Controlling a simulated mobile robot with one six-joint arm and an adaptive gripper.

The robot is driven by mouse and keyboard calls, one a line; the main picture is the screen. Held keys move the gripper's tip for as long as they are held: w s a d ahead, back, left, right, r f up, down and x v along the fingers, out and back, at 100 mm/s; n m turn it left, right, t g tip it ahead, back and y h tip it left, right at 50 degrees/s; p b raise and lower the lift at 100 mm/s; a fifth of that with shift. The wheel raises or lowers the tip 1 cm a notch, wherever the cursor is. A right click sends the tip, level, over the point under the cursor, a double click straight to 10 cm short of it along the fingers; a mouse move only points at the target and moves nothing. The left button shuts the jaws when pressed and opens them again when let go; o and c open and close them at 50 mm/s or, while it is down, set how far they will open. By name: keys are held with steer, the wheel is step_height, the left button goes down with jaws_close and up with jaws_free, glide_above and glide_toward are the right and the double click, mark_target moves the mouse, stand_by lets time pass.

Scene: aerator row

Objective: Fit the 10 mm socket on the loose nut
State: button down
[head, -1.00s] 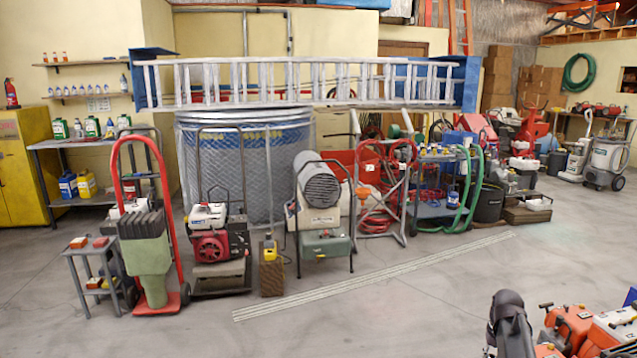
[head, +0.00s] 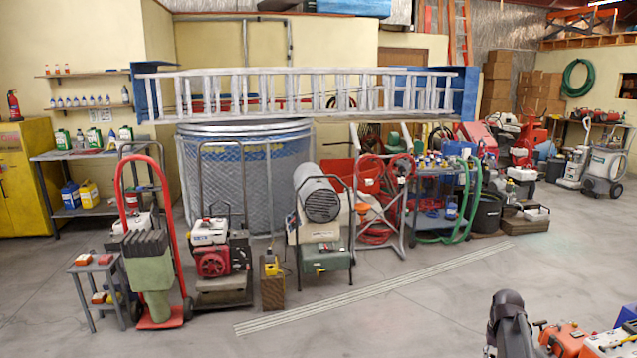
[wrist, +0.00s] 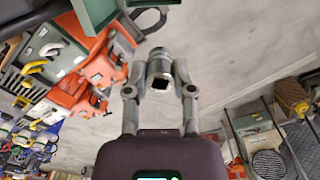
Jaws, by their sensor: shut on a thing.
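In the wrist view my gripper (wrist: 160,76) is shut on a grey metal socket (wrist: 159,62). The socket sits between the two fingertips, with a dark square opening facing the camera. Its far end points away and cannot be seen into. The socket is held in the air, apart from the machines. The loose nut cannot be made out in either view. In the head view a dark part of my arm shows at the lower right, and the socket cannot be made out there.
Orange machines (head: 567,338) stand at the lower right, also left in the wrist view (wrist: 72,62). A red hand truck (head: 160,318), a small grey side table (head: 97,268) and a heater (head: 320,202) line the far side. The concrete floor (head: 400,315) between is clear.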

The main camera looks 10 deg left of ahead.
step_height(320, 180, up, 29)
steer(key=p, duration=2.8)
steer(key=shift+s+f, duration=0.15)
steer(key=shift+s, duration=0.05)
